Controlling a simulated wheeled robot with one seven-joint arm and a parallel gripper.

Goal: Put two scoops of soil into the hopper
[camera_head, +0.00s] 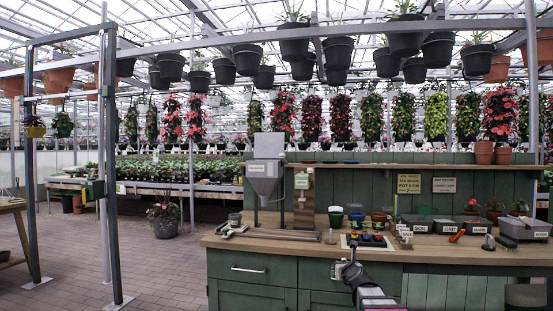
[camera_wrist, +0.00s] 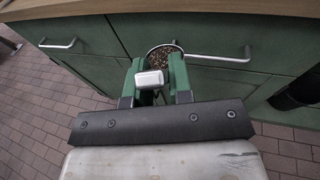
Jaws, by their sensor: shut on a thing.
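My gripper (camera_wrist: 159,76) is shut on a scoop (camera_wrist: 151,79), whose pale handle end shows between the green fingers in the wrist view. Its round bowl holds dark speckled soil (camera_wrist: 166,55). In the head view my gripper (camera_head: 346,268) is low at the bench's front, before the cabinet; the scoop is small and unclear there. The hopper (camera_head: 264,183) is a grey metal funnel standing on the bench to the left, well apart from my gripper. The soil bin (camera_head: 417,224), a dark box labelled SOIL, stands on the bench to the right.
The wooden bench top (camera_head: 300,248) overhangs green drawers with metal handles (camera_head: 248,269). The grit bin (camera_head: 449,226) and bark bin (camera_head: 482,227) stand right of the soil. Paved floor (camera_head: 165,275) is clear at left.

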